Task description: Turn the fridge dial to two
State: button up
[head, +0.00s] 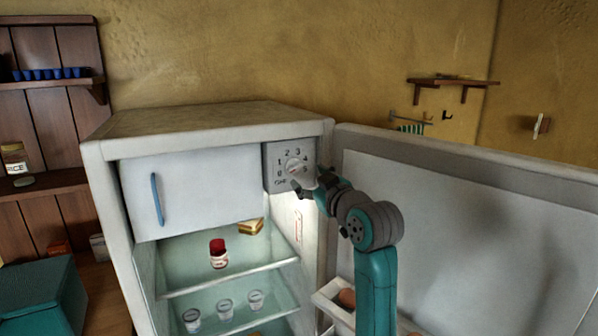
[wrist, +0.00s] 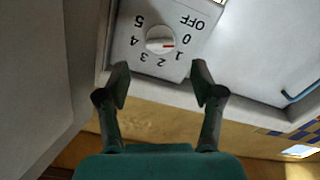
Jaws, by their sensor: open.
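The fridge dial (head: 294,168) is a round pale knob on a grey panel at the top right inside the open fridge. In the wrist view the dial (wrist: 160,40) appears upside down, with printed marks from OFF and 0 to 5 around it. Its red mark points between 0 and 1. My gripper (head: 303,186) is just in front of the panel, at the dial's lower right in the head view. In the wrist view my gripper (wrist: 160,76) has its fingers spread wide, with nothing between them. The dial lies beyond the fingertips, apart from them.
The fridge door (head: 450,220) stands open on the right, close to my arm. The freezer flap (head: 195,190) with a blue handle is shut left of the dial. Below, glass shelves hold a red-lidded jar (head: 218,254), a sandwich (head: 251,227) and several cups.

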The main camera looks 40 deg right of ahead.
aim_at(297, 169)
jog(key=x, duration=0.6)
jog(key=shift+w, duration=0.3)
jog(key=c, duration=1.1)
